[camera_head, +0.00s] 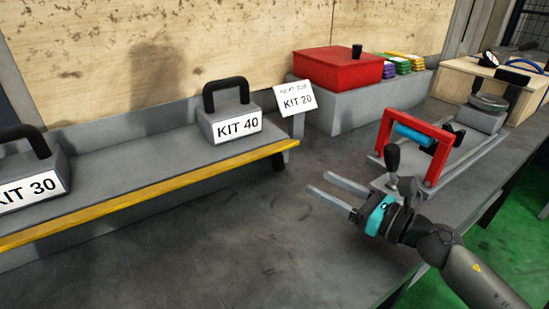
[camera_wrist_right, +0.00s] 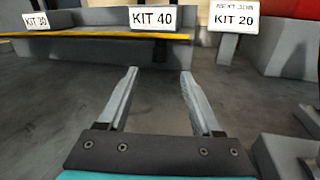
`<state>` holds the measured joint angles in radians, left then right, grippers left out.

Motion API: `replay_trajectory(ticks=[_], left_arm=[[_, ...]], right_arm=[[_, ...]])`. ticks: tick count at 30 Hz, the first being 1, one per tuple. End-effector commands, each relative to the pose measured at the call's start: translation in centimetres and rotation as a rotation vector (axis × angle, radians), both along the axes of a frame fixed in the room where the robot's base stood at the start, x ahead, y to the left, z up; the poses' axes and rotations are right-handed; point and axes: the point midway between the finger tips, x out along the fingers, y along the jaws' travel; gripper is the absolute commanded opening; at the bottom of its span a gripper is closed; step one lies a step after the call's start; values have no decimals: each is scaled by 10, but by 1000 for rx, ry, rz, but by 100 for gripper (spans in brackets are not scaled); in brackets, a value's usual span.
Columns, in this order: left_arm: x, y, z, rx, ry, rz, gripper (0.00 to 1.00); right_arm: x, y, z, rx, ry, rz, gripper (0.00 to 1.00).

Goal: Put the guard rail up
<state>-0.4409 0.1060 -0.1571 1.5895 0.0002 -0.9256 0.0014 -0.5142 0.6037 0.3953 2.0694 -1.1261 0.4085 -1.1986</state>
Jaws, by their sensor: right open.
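A red upright frame (camera_head: 389,117) with a blue cylinder (camera_head: 412,135) across it stands on the grey grinder table at the right of the head view. A yellow rail (camera_head: 130,198) runs along the front edge of the grey shelf; it also shows in the wrist view (camera_wrist_right: 88,34). I cannot tell which of the two is the guard rail. My right gripper (camera_head: 317,182) is open and empty above the grey bench, left of the grinder, its fingers pointing toward the shelf's right end. In the wrist view its two fingers (camera_wrist_right: 159,73) are apart. My left gripper is out of view.
KIT 30 (camera_head: 30,189) and KIT 40 (camera_head: 230,128) blocks with black handles sit on the shelf. A KIT 20 sign (camera_head: 297,98) stands at its right end. A red box (camera_head: 335,70) is behind on a grey block. The bench middle is clear.

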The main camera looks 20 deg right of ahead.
Motion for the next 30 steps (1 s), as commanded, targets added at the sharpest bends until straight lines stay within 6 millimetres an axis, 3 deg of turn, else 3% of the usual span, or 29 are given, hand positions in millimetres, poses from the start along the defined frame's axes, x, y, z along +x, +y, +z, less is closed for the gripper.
replay_trajectory(ticks=[12,30], left_arm=[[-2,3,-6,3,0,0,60],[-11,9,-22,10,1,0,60]], right_arm=[[57,23,2,0,-3,0,66],[116,46,1,0,-1,-2,66]])
